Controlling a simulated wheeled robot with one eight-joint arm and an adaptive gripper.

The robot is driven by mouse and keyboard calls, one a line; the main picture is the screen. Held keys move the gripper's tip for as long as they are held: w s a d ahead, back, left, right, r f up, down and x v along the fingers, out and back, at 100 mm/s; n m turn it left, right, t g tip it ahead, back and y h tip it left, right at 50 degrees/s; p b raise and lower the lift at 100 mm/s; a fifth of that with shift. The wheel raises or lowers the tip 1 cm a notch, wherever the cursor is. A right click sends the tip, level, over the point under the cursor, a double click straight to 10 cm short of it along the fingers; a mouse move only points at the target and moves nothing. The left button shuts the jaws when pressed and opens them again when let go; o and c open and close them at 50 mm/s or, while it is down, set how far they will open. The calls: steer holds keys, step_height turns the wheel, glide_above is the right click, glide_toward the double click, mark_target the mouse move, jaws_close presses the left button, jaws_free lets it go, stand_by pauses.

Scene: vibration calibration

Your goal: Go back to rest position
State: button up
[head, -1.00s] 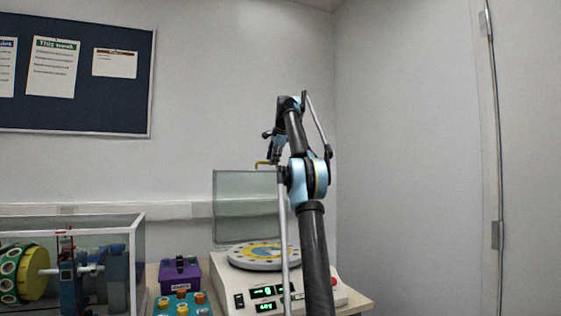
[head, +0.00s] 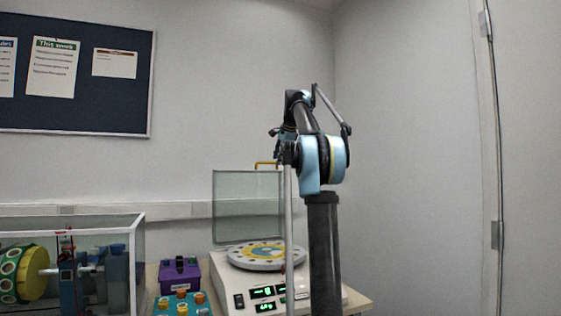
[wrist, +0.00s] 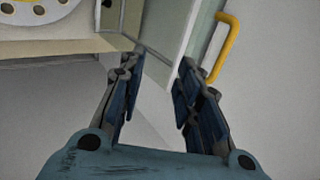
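My gripper (wrist: 161,66) is open in the wrist view, with a clear gap between its two dark blue fingers and nothing held. In the head view my arm stands upright in front of the machine, and its joints largely hide the gripper. The white machine (head: 232,282) has a round disc (head: 262,256) with a yellow pattern on top and green lit displays. Its clear lid (head: 240,205) stands raised at the back. The lid's yellow handle (wrist: 228,45) is right of the fingers in the wrist view, apart from them.
A purple box (head: 180,274) and a teal block with orange and yellow knobs (head: 181,305) stand left of the machine. A clear-walled case (head: 138,255) with a green and yellow drum is at far left. A wall closes the right side.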

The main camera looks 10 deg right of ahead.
steer(key=shift+s, duration=0.4)
steer(key=s+a+f+n+g+h, duration=0.1)
steer(key=s+f+n, duration=0.6)
steer(key=s+f, duration=2)
steer(key=s+a+f+n+g, duration=0.1)
steer(key=s+f+n+g, duration=0.3)
steer(key=s+f, duration=2.3)
step_height(320, 180, down, 4)
steer(key=n, duration=0.4)
steer(key=shift+s+f+h, duration=0.2)
steer(key=shift+s+h, duration=0.15)
steer(key=shift+h, duration=0.05)
steer(key=shift+w+f, duration=0.2)
steer(key=shift+w, duration=0.25)
